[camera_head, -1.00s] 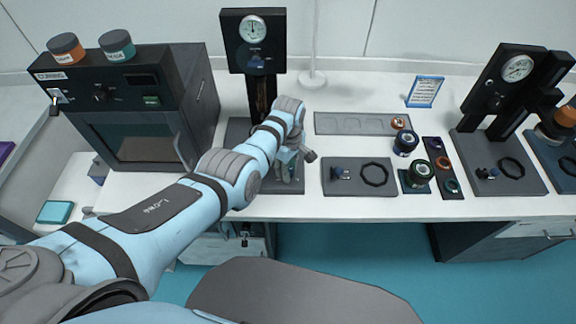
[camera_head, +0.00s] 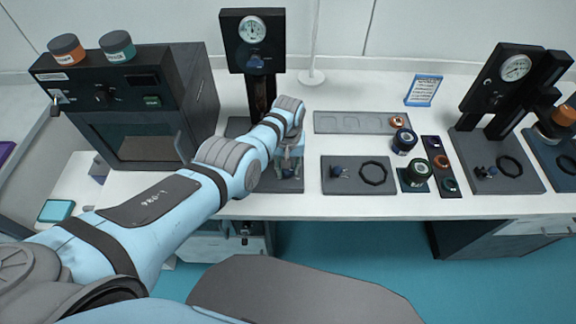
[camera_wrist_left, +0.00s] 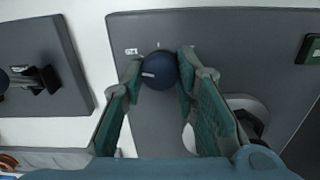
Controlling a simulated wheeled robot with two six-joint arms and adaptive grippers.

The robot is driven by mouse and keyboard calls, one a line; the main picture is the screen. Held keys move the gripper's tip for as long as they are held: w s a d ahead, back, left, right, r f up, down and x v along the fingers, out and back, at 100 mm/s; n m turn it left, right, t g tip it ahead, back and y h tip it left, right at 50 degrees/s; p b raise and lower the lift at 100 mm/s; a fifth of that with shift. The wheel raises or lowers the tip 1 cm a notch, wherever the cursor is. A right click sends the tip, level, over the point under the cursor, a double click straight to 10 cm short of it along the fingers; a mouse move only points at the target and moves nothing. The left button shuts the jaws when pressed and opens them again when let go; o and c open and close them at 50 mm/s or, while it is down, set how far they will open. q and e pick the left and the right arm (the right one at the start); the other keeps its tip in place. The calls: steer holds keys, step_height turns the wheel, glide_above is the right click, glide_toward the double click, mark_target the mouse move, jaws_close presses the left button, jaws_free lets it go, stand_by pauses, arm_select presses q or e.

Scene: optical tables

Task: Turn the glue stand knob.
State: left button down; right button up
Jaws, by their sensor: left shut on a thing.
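The glue stand knob is a dark blue round knob (camera_wrist_left: 160,72) on a grey base plate (camera_wrist_left: 225,40) in the left wrist view. My left gripper (camera_wrist_left: 159,76) has a green-padded finger on either side of the knob and is shut on it. In the head view my left gripper (camera_head: 289,164) is low over the base of the tall black stand with a round gauge (camera_head: 252,42). There, the knob is hidden by the gripper and wrist. My right gripper is not in view.
A grey plate with a blue knob and black ring (camera_head: 358,187) lies right of my gripper. A black oven-like box (camera_head: 140,140) stands left, with two jars on top. A second gauge stand (camera_head: 490,100) is far right.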

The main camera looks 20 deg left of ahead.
arm_select(q)
steer(key=shift+m, duration=1.5)
steer(key=c, duration=1.2)
jaws_free()
steer(key=shift+c, duration=0.2)
steer(key=shift+r, duration=0.4)
step_height(320, 180, up, 11)
steer(key=shift+r, duration=0.15)
